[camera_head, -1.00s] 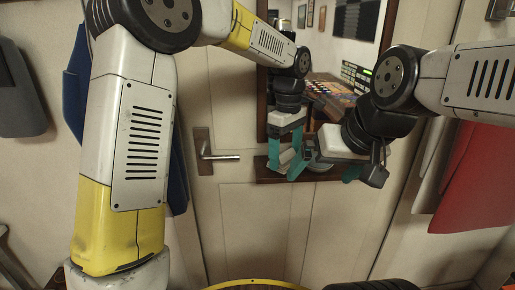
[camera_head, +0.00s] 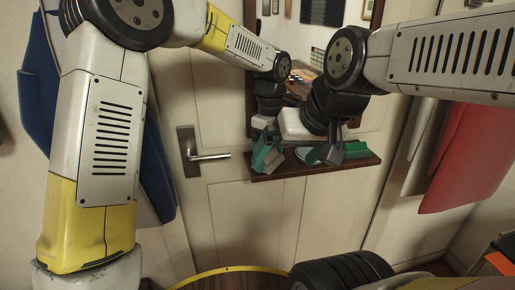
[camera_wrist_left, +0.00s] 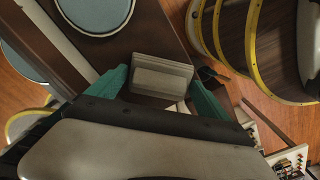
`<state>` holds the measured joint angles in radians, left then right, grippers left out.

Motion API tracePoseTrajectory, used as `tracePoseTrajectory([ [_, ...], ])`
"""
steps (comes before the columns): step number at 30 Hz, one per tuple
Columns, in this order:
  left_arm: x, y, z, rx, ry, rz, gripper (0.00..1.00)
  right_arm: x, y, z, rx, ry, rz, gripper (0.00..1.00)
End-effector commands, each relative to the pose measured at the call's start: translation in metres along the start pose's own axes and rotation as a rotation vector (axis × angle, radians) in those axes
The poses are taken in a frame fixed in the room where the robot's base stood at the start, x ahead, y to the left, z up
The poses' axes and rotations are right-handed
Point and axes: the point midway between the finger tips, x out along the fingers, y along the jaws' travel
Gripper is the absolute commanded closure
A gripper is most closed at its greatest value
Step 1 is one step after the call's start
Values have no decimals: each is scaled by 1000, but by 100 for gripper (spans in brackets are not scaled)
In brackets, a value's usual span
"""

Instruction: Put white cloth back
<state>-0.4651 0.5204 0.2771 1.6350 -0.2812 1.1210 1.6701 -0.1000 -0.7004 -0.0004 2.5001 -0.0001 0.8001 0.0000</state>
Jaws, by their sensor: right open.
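A pale grey-white block-like thing, which looks like the folded white cloth (camera_wrist_left: 160,78), sits between the teal fingertips of my left gripper (camera_wrist_left: 160,80) in the left wrist view. The fingertips meet its two sides, so the gripper appears shut on it. In the head view my left gripper (camera_head: 267,156) is above the left end of a dark wooden ledge (camera_head: 340,168); the cloth is hard to make out there. My right gripper (camera_head: 330,155) is close by on the right, its teal fingers apart, over the same ledge. Its own wrist partly hides it.
The ledge runs under a dark-framed opening in a cream panelled wall, with a door handle (camera_head: 205,157) at its left. Blue (camera_head: 155,170) and red (camera_head: 465,160) panels flank it. The left wrist view shows round blue-topped stools (camera_wrist_left: 95,14) and a yellow-rimmed barrel-like thing (camera_wrist_left: 262,45).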

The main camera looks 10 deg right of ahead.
Motion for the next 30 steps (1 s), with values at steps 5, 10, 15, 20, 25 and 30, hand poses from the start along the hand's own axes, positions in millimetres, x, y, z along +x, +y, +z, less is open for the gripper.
tracePoseTrajectory([
  [5,0,0,0,0,0,0,0,0,0,0,0,0,0,0],
  [10,-4,0,0,0,1,1,0,0,0,0,0,0,0,0],
  [15,-28,1,0,0,1,3,0,0,0,0,0,0,0,0],
  [20,-63,1,0,-1,1,4,0,0,0,0,0,0,0,0],
  [25,-96,1,0,0,0,5,0,0,0,0,0,0,0,0],
  [30,-115,0,-1,-1,1,1,0,0,0,0,0,0,0,0],
])
